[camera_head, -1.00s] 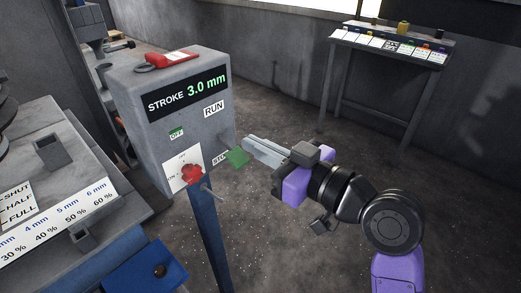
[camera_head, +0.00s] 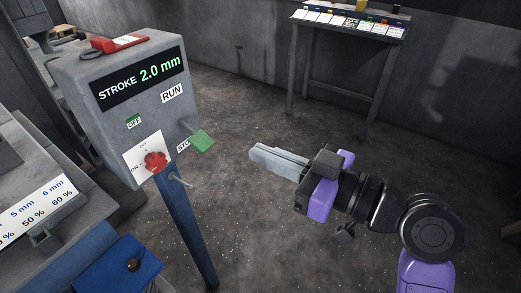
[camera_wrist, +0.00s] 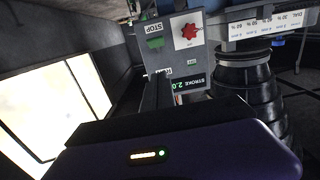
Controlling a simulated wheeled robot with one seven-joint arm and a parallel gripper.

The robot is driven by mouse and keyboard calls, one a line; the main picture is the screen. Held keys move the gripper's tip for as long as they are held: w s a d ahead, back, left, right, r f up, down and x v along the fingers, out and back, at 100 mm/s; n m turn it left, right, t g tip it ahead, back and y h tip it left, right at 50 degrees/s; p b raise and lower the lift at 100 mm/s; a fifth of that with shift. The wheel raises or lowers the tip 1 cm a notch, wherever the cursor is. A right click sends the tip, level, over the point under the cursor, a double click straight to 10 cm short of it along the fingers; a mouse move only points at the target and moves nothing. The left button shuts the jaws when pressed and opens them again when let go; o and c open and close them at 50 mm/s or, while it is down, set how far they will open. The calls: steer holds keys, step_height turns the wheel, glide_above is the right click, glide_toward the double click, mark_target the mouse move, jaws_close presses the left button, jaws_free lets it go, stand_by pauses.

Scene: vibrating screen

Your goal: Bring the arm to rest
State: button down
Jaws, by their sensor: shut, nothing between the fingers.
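My gripper (camera_head: 278,163) is shut and empty, held in the air to the right of the grey control box, apart from it. My purple and black arm reaches in from the lower right. The control box (camera_head: 90,140) stands on a blue post (camera_head: 190,225). Its display (camera_head: 140,80) reads STROKE 2.0 mm. A green-tipped lever (camera_head: 202,141) sticks out at its right side, and a red knob (camera_head: 155,161) sits on a white plate. In the wrist view the box appears upside down, with the red knob (camera_wrist: 190,31) near the top.
A grey table (camera_head: 345,36) with colored labels and small items stands at the back right by the wall. A grey machine with percent labels (camera_head: 35,215) is at the left. A blue box (camera_head: 120,270) is at the lower left. The floor around my gripper is clear.

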stand_by(0.3)
steer(key=w+d+r+m+t+h, duration=0.3)
steer(key=w+d+m+t, duration=0.1)
steer(key=d+m+t, duration=0.15)
steer(key=s+d+f+m+t+h+p, duration=0.1)
steer(key=s+d+f+m+t+h, duration=0.15)
steer(key=d+m+h, duration=0.2)
steer(key=s+d+f+m+t+h+p, duration=0.1)
steer(key=s+d+f+m+h, duration=0.2)
steer(key=d+f+h, duration=0.15)
steer(key=s+d+f+n+g+h+p, duration=0.1)
steer(key=s+f, duration=0.3)
steer(key=s, duration=1.1)
steer(key=s+f+n+g+p, duration=0.1)
steer(key=s+f+g+p, duration=0.2)
steer(key=s, duration=1.2)
steer(key=shift+s+d+f+n+g+h+p, duration=0.3)
steer(key=shift+d+f+g+h+p, duration=0.15)
steer(key=shift+f, duration=0.35)
